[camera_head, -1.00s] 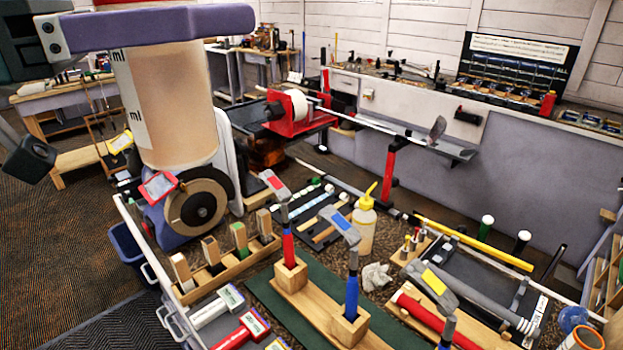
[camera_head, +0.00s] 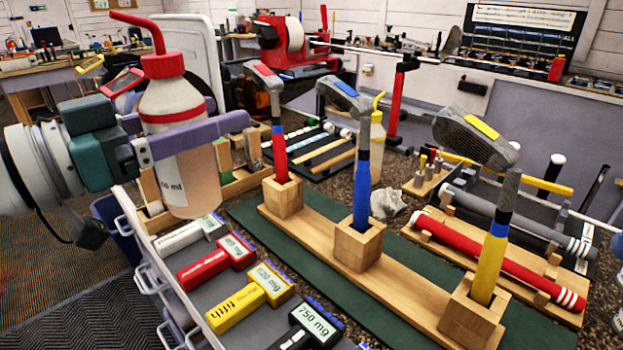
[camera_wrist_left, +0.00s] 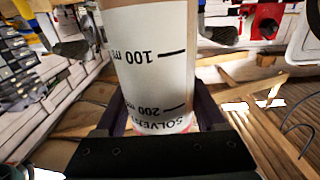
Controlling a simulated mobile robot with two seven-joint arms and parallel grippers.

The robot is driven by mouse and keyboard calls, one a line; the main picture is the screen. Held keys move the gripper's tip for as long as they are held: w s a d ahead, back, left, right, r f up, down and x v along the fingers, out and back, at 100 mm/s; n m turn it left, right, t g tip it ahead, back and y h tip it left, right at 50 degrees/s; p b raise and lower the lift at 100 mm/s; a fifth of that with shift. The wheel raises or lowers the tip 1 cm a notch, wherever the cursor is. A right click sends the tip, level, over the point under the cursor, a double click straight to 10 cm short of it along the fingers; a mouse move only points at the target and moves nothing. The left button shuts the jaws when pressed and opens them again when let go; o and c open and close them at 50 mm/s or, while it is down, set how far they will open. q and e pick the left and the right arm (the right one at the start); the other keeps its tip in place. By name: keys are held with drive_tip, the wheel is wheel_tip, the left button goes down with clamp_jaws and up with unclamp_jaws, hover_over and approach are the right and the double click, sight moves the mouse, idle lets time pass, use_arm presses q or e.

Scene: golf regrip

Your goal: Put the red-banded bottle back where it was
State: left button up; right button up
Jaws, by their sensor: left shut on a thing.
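The red-banded bottle (camera_head: 178,140) is translucent with tan liquid, a red cap and a bent red spout. My left gripper (camera_head: 232,124) comes in from the left, shut around its body. The bottle is upright and appears to be held above the bench's left edge, in front of the wooden block rack. In the left wrist view the bottle (camera_wrist_left: 150,70) fills the middle between the fingers, its printed scale upside down. A similar bottle with a yellow spout (camera_head: 377,150) stands on the bench behind the clubs. My right gripper is not in view.
Three club heads stand on shafts in a wooden stand (camera_head: 320,235) on a green mat (camera_head: 540,335). A crumpled cloth (camera_head: 387,204) lies near the yellow-spouted bottle. Grips lie on a rack at right.

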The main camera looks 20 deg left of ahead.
sight(218, 192)
use_arm(q)
wheel_tip(218, 192, down, 9)
drive_tip(key=b, duration=0.2)
drive_tip(key=shift+f+b, duration=0.1)
drive_tip(key=shift+b, duration=0.2)
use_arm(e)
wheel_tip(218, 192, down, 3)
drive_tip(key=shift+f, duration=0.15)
use_arm(q)
drive_tip(key=shift+f+b, duration=0.75)
drive_tip(key=shift+f, duration=1.15)
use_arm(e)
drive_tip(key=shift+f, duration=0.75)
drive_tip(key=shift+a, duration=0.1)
use_arm(q)
drive_tip(key=shift+f+b, duration=0.45)
drive_tip(key=shift+f, duration=0.2)
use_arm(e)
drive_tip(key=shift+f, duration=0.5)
use_arm(q)
drive_tip(key=o, duration=1.6)
drive_tip(key=shift+c, duration=0.2)
drive_tip(key=shift+r, duration=0.1)
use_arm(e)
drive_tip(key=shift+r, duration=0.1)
